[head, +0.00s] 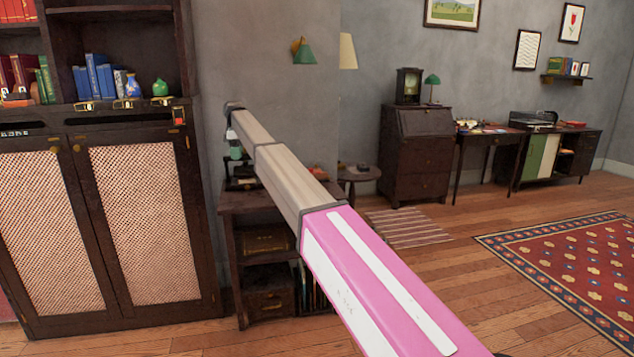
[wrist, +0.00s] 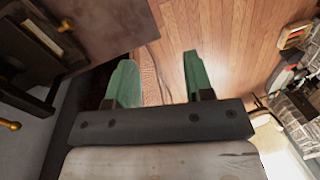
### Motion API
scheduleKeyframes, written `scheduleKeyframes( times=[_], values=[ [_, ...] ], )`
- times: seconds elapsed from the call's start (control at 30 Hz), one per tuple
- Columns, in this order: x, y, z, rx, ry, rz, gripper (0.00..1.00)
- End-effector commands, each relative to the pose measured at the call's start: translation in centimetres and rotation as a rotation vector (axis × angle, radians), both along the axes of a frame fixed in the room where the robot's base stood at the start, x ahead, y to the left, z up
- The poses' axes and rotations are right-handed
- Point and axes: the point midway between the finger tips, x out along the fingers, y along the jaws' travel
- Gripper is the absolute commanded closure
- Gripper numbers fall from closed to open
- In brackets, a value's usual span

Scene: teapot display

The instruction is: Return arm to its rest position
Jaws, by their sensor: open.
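My arm reaches from the lower right of the head view up and to the left. Its far end is in front of the grey wall, above a small dark shelf unit. My gripper (wrist: 158,62) shows in the wrist view with its two green fingers apart and nothing between them. In the head view my gripper (head: 236,150) hangs below the arm's end, small and partly hidden, with a green finger showing.
A dark cabinet (head: 60,225) with mesh doors stands left, with books, a blue vase (head: 133,86) and a green object (head: 160,88). The low shelf unit (head: 240,208) is under my arm. A desk (head: 418,150) stands behind. Wooden floor (head: 450,275) is open right, beside a red rug (head: 575,262).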

Motion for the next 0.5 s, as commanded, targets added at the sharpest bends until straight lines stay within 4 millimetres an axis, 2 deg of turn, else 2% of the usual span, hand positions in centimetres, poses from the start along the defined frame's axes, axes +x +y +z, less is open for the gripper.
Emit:
scheduleKeyframes(
  times=[0.03, 0.17, 0.27, 0.5],
  values=[
    [-0.7, -1.5, -1.4, -0.003, -0.002, -0.027, 0.52],
    [-1.6, -5.0, -4.9, -0.011, -0.012, -0.112, 0.52],
    [-3.0, -8.9, -8.7, -0.02, -0.022, -0.205, 0.52],
    [-8.1, -19.9, -18.7, -0.044, -0.055, -0.49, 0.52]
  ],
)
